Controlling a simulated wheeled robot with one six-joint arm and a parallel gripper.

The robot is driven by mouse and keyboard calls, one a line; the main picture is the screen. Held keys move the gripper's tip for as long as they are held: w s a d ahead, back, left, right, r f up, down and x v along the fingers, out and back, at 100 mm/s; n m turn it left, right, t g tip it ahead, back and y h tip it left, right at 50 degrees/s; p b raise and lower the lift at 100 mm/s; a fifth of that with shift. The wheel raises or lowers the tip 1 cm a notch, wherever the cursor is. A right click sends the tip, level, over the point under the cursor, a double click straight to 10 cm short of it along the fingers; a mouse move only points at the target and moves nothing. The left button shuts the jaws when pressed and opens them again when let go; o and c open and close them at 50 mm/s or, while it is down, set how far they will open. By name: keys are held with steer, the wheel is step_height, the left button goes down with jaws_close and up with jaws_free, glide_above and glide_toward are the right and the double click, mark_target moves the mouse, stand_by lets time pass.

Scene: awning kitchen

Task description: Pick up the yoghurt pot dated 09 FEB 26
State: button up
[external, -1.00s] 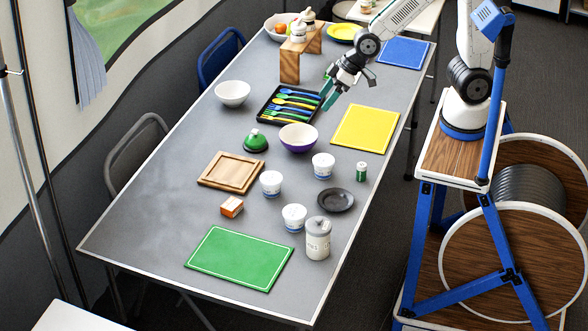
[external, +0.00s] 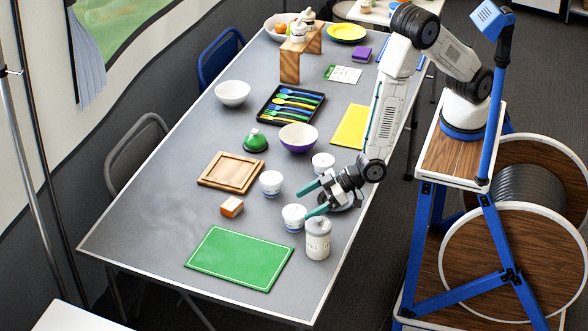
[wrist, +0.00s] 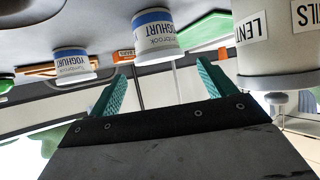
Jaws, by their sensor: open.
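Three white yoghurt pots with blue bands stand on the grey table: a front one (external: 293,218), a left one (external: 271,184) and a back one (external: 321,161). No date is readable on any. My gripper (external: 309,201) is open and empty, low over the table with its fingers pointing left. The front pot is just beyond the fingers, near the lower fingertip. The wrist view is upside down. There, one pot (wrist: 155,33) is ahead between the open fingers (wrist: 160,84), and another pot (wrist: 70,65) is farther left. Both show YOGHURT labels.
A lidded white jar (external: 318,243) stands close to the front pot; its LENTILS label shows on the jar (wrist: 275,48) in the wrist view. An orange box (external: 231,207), green mat (external: 238,260), wooden tray (external: 232,172) and purple bowl (external: 298,138) lie around. My gripper partly covers a dark plate.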

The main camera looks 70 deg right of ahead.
mark_target(295, 211)
steer(key=x, duration=0.5)
steer(key=shift+a+f, duration=0.1)
steer(key=shift+f, duration=0.15)
steer(key=shift+c, duration=0.3)
steer(key=c, duration=0.9)
steer(key=shift+r, duration=0.1)
